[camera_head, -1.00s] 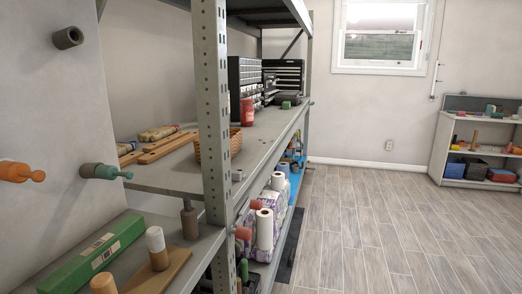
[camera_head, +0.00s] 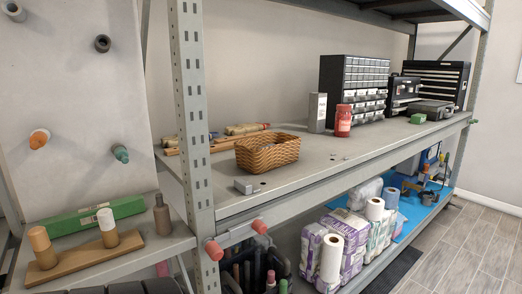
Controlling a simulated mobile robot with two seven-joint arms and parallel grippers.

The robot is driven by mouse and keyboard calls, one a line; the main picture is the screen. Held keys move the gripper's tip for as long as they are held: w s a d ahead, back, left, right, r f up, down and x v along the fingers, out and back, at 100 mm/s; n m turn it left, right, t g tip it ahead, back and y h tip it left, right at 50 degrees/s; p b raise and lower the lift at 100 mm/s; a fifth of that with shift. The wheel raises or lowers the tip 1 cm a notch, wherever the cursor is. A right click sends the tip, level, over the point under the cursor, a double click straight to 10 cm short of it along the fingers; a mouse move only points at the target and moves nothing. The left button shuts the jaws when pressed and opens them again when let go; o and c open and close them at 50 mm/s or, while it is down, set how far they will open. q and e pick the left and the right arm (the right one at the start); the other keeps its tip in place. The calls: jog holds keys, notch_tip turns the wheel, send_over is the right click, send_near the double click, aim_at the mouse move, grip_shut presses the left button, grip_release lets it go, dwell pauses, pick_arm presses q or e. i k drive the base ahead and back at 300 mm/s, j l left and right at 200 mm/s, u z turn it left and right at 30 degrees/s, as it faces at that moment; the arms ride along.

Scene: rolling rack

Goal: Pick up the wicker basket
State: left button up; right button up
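The wicker basket (camera_head: 268,155) is a tan, woven, open-topped basket. It stands upright on the middle shelf (camera_head: 320,165) of a grey metal rack, just right of the rack's front post. Its woven front and one end face me. Its inside is mostly hidden. Neither of my grippers shows in the head view.
The rack's perforated post (camera_head: 191,110) stands left of the basket. A small grey metal box (camera_head: 243,187) lies in front of it, and wooden pieces (camera_head: 225,139) lie behind. A red jar (camera_head: 343,121) and a drawer cabinet (camera_head: 352,85) stand to the right. Shelf between is clear.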

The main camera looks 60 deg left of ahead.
aim_at(285, 151)
jog(key=i+u, duration=0.5)
jog(key=i, duration=0.2)
jog(key=i+l+u, duration=0.25)
jog(key=i+u, duration=0.25)
jog(key=i, duration=0.2)
